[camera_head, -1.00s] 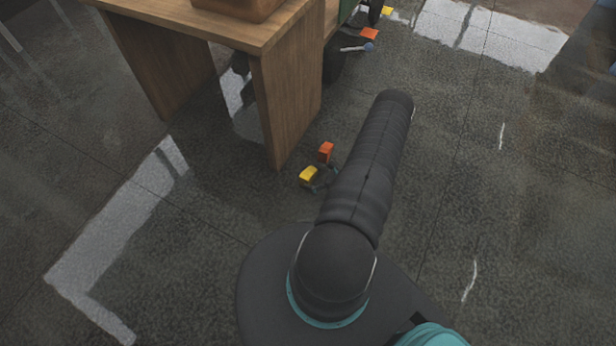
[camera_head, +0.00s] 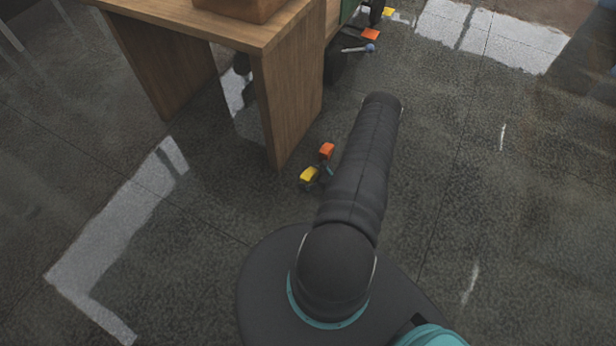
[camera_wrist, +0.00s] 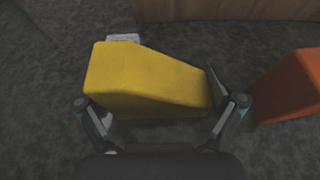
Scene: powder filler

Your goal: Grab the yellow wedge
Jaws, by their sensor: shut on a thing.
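The yellow wedge (camera_wrist: 145,80) lies between the two fingers of my gripper (camera_wrist: 160,112) in the wrist view, with a finger against each end. My gripper is shut on it, close to the dark floor. In the head view the yellow wedge (camera_head: 309,174) shows left of my arm, near the foot of the wooden table. Most of my gripper (camera_head: 319,180) is hidden behind my arm there. Whether the wedge touches the floor cannot be told.
An orange block (camera_wrist: 290,86) stands just right of the wedge, also in the head view (camera_head: 327,151). The wooden table (camera_head: 288,105) is close behind. Farther off lie another orange piece (camera_head: 370,34) and a blue-tipped rod (camera_head: 369,48). The floor on the right is open.

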